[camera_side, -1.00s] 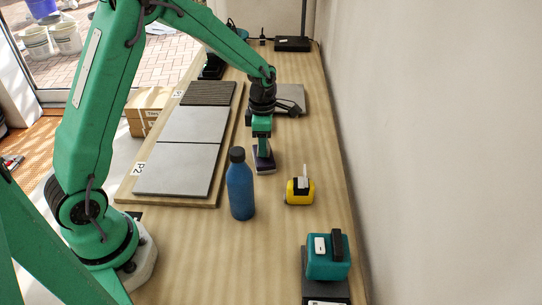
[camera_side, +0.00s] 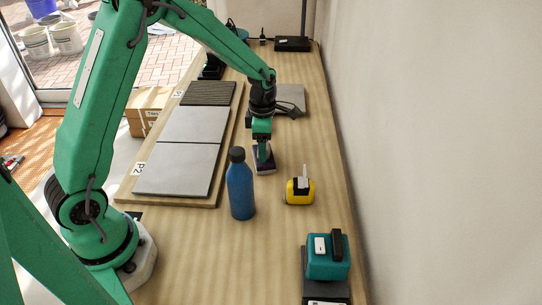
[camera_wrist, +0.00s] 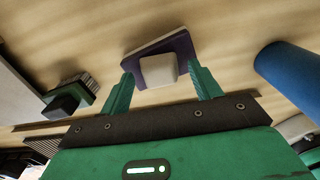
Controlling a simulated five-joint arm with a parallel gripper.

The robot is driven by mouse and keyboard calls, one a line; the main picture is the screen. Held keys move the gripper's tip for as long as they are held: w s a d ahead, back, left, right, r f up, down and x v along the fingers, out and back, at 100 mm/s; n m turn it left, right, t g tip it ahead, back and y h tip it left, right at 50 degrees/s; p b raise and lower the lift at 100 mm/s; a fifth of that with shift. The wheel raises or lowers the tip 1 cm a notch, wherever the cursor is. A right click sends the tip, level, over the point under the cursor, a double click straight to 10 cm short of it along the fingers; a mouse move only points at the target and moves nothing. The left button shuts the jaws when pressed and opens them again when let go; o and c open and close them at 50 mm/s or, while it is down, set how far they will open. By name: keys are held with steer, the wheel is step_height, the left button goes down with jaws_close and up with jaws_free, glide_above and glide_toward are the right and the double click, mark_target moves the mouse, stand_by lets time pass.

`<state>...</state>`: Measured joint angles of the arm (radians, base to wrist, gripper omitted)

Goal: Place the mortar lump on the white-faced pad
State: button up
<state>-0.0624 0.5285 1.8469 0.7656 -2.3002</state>
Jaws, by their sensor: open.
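A pale, rounded block, probably the mortar lump (camera_wrist: 158,69), sits on a dark purple slab with a pale edge. This slab may be the pad (camera_wrist: 184,46); I cannot tell whether it is the white-faced one. The pad also shows on the bench below my arm in the side view (camera_side: 264,168). My gripper (camera_wrist: 160,75) is open, with one green finger on each side of the block. Whether the fingers touch it is not clear. In the side view, my gripper (camera_side: 263,150) is low over the pad, and the block is hardly visible there.
A blue bottle (camera_side: 240,185) stands close by. A yellow tool (camera_side: 300,191) is to the right, and a teal device (camera_side: 328,257) is nearer. Grey tiles (camera_side: 178,168) lie on a board at left. Bare bench lies between the yellow and teal things.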

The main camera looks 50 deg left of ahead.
step_height(320, 180, up, 12)
stand_by(0.6)
steer(key=shift+r, duration=0.1)
stand_by(0.4)
steer(key=s+d+r+m+t, duration=0.25)
steer(key=s+r+m, duration=0.55)
steer(key=s+m, duration=0.4)
steer(key=s+m+t, duration=0.3)
steer(key=s+m, duration=0.8)
steer(key=m, duration=0.4)
steer(key=shift+d+r, duration=0.15)
steer(key=shift+r, duration=0.05)
